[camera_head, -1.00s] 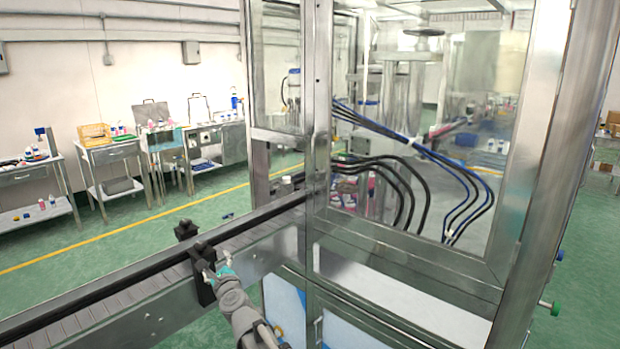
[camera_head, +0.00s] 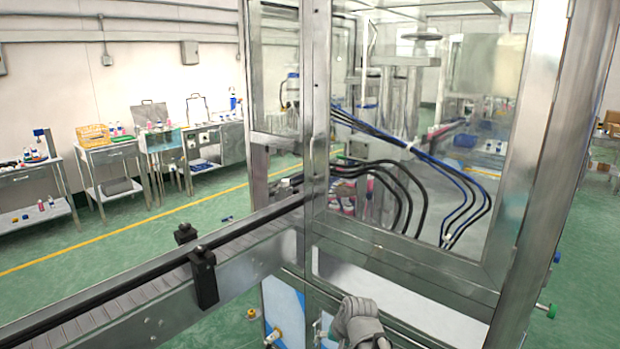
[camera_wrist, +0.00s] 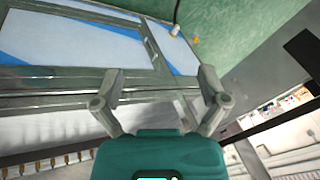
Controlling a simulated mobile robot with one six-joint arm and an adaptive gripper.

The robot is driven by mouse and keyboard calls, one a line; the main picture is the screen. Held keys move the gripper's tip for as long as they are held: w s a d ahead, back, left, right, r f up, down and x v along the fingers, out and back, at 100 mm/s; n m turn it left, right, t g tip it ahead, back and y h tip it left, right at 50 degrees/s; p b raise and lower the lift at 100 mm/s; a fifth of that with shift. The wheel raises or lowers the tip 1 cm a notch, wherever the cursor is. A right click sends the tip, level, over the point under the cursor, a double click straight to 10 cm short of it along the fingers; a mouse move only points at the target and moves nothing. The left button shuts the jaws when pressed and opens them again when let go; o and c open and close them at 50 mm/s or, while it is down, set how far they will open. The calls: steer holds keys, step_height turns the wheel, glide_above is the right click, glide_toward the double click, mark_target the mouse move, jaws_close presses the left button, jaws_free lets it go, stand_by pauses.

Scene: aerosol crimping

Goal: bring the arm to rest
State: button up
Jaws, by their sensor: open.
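My gripper (camera_wrist: 160,98) shows in the wrist view with its two grey fingers spread apart and nothing between them. Beyond it are the blue and white lower panels (camera_wrist: 75,42) of the machine. In the head view only a grey part of my arm shows at the bottom, in front of the machine's lower frame. The gripper itself is not visible there.
A glass and metal machine enclosure (camera_head: 317,120) with dark and blue hoses inside stands directly ahead. A conveyor (camera_head: 130,290) with black brackets (camera_head: 203,277) runs into it from the left. Side tables (camera_head: 112,153) line the wall. Green floor (camera_head: 100,210) lies between.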

steer(key=s+d+f+n+g+h, duration=0.1)
steer(key=s+d+n+g+h, duration=0.1)
steer(key=s+d, duration=0.6)
steer(key=d+g+h, duration=0.1)
steer(key=d, duration=0.2)
steer(key=shift+d+g, duration=0.25)
steer(key=shift+g, duration=0.05)
